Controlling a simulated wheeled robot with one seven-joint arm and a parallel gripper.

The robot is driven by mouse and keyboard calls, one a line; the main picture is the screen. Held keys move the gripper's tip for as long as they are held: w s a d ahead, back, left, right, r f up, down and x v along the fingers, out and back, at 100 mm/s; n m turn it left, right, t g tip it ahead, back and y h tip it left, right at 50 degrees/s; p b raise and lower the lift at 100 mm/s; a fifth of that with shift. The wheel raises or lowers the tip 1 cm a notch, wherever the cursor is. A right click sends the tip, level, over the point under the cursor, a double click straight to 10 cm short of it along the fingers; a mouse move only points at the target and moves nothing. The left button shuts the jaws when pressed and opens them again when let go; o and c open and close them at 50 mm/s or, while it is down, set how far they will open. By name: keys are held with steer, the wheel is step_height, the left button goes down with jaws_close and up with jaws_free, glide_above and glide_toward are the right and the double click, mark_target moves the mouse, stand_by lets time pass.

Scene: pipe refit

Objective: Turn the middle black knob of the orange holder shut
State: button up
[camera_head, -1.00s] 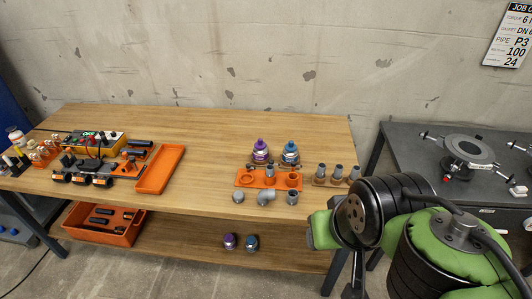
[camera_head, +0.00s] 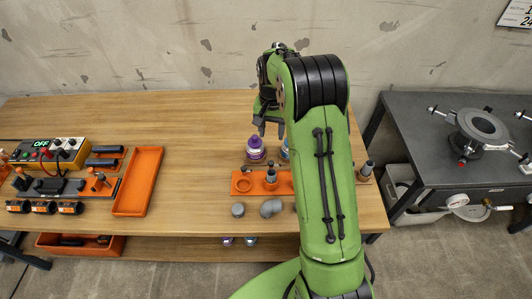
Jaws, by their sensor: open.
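My gripper (camera_head: 270,124) is open and empty, fingers down, above the back of the wooden table, just above and behind a purple-topped bottle (camera_head: 256,148). At the left, a row of black-and-orange round pieces (camera_head: 43,207) sits before a dark plate with orange clamps (camera_head: 99,180). Which of these carries the middle black knob, and how it is turned, I cannot tell.
An empty orange tray (camera_head: 138,182) lies left of centre, beside the meter box (camera_head: 58,150). Grey pipe fittings (camera_head: 270,208) stand at the front edge. A dark table (camera_head: 410,130) stands at the right.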

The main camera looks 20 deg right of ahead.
mark_target(271, 162)
step_height(271, 162, down, 14)
steer(key=shift+f+b, duration=0.1)
steer(key=shift+b, duration=0.55)
jaws_close()
